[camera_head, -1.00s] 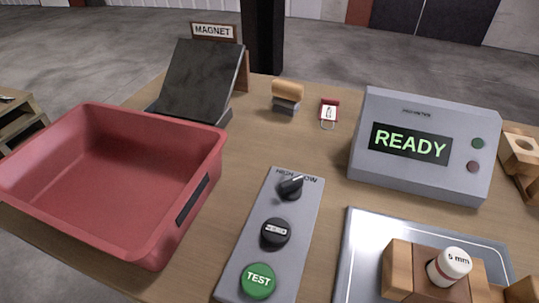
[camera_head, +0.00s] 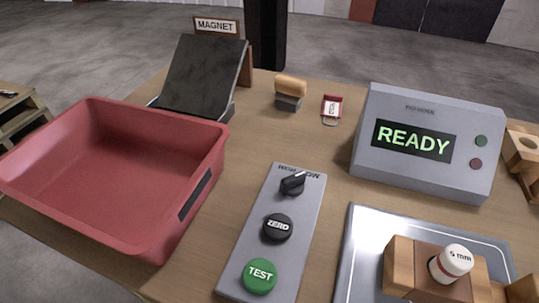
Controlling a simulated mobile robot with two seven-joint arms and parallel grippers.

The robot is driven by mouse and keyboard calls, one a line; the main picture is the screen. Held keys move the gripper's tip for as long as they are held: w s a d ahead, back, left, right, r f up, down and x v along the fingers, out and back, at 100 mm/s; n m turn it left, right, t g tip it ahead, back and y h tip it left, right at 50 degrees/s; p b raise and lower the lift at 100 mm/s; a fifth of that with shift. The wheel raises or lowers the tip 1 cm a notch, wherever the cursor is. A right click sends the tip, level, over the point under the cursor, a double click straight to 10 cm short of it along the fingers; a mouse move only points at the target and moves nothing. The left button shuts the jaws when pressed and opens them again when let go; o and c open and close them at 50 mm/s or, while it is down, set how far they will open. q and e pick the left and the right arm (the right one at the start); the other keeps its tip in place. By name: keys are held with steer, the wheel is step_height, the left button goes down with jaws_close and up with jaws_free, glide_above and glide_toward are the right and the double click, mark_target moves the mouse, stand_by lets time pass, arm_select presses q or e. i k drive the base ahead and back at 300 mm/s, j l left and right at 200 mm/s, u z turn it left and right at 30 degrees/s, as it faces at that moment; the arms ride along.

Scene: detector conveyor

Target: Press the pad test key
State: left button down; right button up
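A green round key marked TEST (camera_head: 260,276) sits at the near end of a grey control panel (camera_head: 246,244). Above it on the same panel are a black round key marked ZERO (camera_head: 277,227) and a black rotary knob (camera_head: 293,183). A grey meter box (camera_head: 430,175) at the right has a lit display reading READY (camera_head: 412,141). A metal tray (camera_head: 353,250) at the lower right holds wooden blocks and a white cylinder marked 5 mm (camera_head: 457,260). Neither of my grippers is in view.
A red bin (camera_head: 110,210) fills the left side. A dark sloped plate (camera_head: 203,75) with a MAGNET sign (camera_head: 216,25) stands behind it. A wooden-handled block (camera_head: 290,92) and small red tag (camera_head: 331,108) lie at the back. Bare tabletop surrounds the panel.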

mark_target(261, 275)
steer(key=l+u, duration=0.3)
steer(key=l, duration=0.3)
steer(key=l+u, duration=0.25)
steer(key=l, duration=0.35)
steer(key=k+l+u, duration=0.15)
steer(key=l+u, duration=0.15)
steer(key=l, duration=0.3)
